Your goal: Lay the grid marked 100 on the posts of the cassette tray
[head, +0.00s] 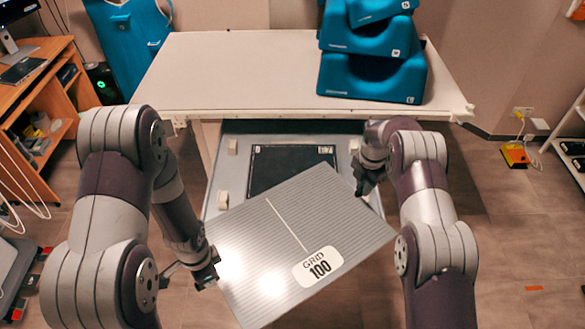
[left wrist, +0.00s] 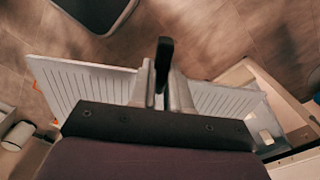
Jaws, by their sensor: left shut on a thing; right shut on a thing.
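The grid marked 100 (head: 265,235) is a grey ribbed plate with a white label and a white centre line. It is held turned at an angle over the near part of the cassette tray (head: 228,172). The tray holds a dark cassette (head: 290,168) and has pale posts (head: 233,147), a few of which show; the grid hides its near part. My left gripper (head: 208,275) is shut on the grid's left edge; the grid shows either side of the finger (left wrist: 163,65) in the left wrist view. My right gripper (head: 362,187) is shut on its far right edge.
The tray sits out from under a white table (head: 240,70). Blue foam wedges (head: 370,75) are stacked on the table's right. A wooden desk (head: 30,100) stands at left and a white shelf (head: 575,135) at right. The floor at right is mostly clear.

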